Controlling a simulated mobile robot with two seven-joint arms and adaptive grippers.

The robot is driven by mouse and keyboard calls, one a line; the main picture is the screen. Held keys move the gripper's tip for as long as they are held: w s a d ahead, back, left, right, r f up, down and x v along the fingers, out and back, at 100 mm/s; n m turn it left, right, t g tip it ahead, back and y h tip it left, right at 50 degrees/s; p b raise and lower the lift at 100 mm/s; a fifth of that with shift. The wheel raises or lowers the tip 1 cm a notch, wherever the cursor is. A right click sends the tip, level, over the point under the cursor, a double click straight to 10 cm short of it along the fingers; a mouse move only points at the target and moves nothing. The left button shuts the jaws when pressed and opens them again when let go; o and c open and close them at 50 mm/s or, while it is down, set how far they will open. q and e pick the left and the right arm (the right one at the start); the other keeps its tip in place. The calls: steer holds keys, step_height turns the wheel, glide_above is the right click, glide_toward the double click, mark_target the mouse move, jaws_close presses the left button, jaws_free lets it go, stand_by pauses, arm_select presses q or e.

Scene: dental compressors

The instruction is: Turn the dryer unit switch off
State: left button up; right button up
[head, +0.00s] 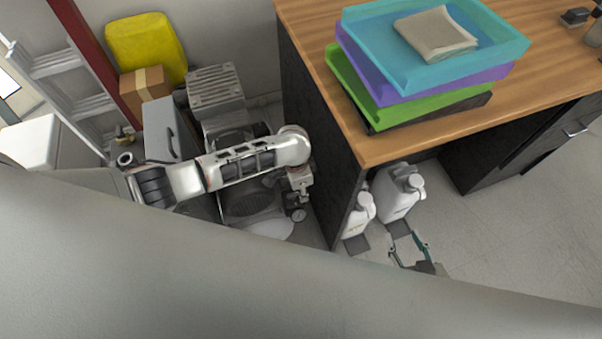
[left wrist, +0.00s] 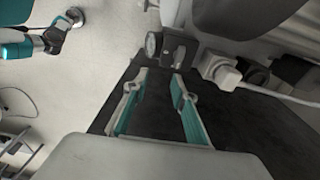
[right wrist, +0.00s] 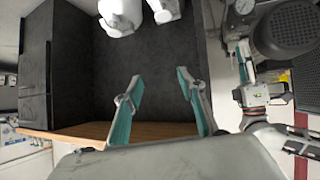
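The compressor equipment (head: 215,95) stands against the wall, partly hidden behind my left arm in the head view. In the left wrist view, a round gauge (left wrist: 152,43) and a small dark box (left wrist: 174,50) sit just beyond the tips of my left gripper (left wrist: 158,76). That gripper is open, with nothing between its fingers and a gap to the box. I cannot make out which part is the dryer unit switch or its position. My right gripper (head: 408,246) is open and empty by the desk; it also shows open in the right wrist view (right wrist: 159,75).
A wooden desk (head: 380,152) with stacked trays (head: 420,75) stands to the right of the equipment. White jugs (head: 398,190) stand beneath it. A grey box (head: 160,130), a cardboard box (head: 146,86) and a ladder (head: 65,75) crowd the left. Floor at right is clear.

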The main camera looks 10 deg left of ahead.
mark_target(294, 193)
arm_select(q)
steer(key=w+a, duration=0.2)
steer(key=a, duration=0.1)
steer(key=shift+r+y, duration=0.35)
steer(key=shift+y, duration=0.05)
step_height(294, 193, down, 6)
steer(key=b, duration=0.3)
steer(key=shift+s, duration=0.15)
steer(key=shift+f+b, duration=0.3)
steer(key=shift+f, duration=0.45)
arm_select(e)
steer(key=shift+h, duration=0.3)
steer(key=shift+s+d+f, duration=0.1)
steer(key=shift+d+f, duration=0.1)
steer(key=shift+f, duration=0.5)
steer(key=shift+s+d+f, duration=0.1)
steer(key=shift+d+f, duration=0.05)
steer(key=shift+f, duration=0.55)
steer(key=shift+s+d+f, duration=0.1)
steer(key=shift+d+f, duration=0.1)
steer(key=shift+f, duration=0.5)
arm_select(q)
jaws_close()
